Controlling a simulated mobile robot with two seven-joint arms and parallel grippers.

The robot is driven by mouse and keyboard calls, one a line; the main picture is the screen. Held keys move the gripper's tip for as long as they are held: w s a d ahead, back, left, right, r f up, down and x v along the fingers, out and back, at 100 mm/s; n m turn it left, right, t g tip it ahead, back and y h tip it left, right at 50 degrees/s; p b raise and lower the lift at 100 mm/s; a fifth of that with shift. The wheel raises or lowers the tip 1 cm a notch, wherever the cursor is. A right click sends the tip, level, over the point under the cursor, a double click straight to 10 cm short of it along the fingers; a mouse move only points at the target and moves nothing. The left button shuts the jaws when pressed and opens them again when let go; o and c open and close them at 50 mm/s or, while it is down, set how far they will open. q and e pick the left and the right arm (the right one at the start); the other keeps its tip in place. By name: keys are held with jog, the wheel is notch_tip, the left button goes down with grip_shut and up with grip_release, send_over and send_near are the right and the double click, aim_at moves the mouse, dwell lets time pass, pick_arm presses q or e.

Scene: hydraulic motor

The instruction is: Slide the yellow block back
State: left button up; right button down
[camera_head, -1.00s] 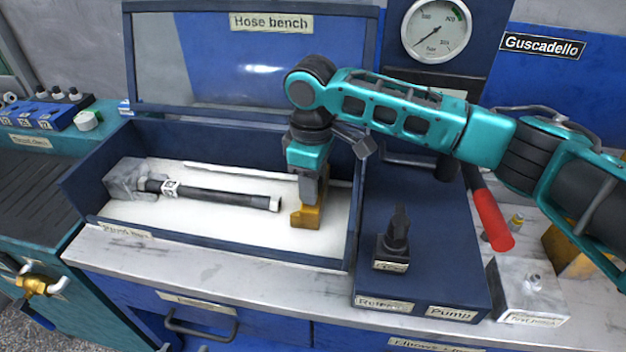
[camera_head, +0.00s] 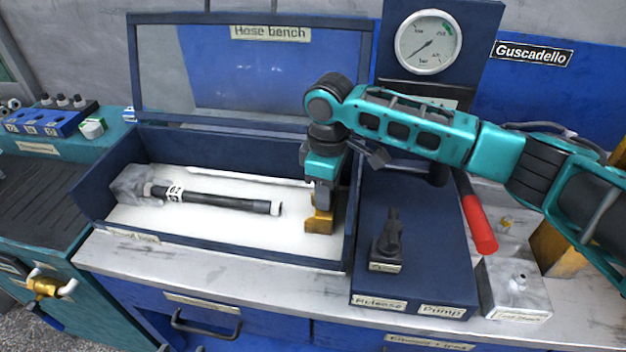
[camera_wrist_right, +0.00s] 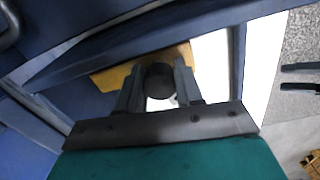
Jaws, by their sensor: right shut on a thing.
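The yellow block (camera_head: 318,222) sits on the white floor of the hose bench box, near its right wall. My right gripper (camera_head: 322,200) points down onto it and is shut on its upper part. In the right wrist view the yellow block (camera_wrist_right: 118,78) shows beside and behind the fingers (camera_wrist_right: 160,85), with a dark round part between them. To the left, a black hose (camera_head: 215,201) with a tag lies in the box, its left end at a grey block (camera_head: 140,186). The hose's right end is apart from the yellow block. My left gripper is not in view.
The box's dark blue right wall (camera_head: 352,225) stands close to the yellow block. Right of it are a black lever (camera_head: 391,235), a red handle (camera_head: 480,224) and a pressure gauge (camera_head: 424,43). The clear lid (camera_head: 220,75) stands open behind.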

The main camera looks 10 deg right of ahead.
jog(key=shift+s+d+r+p, duration=0.15)
jog(key=shift+s+d+p, duration=0.15)
jog(key=shift+d+p, duration=0.35)
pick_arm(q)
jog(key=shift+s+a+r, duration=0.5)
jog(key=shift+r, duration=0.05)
pick_arm(e)
jog(key=shift+d+f, duration=0.2)
jog(key=shift+d, duration=0.05)
jog(key=c, duration=1.1)
grip_release()
jog(key=o, duration=0.4)
jog(key=shift+c, duration=0.2)
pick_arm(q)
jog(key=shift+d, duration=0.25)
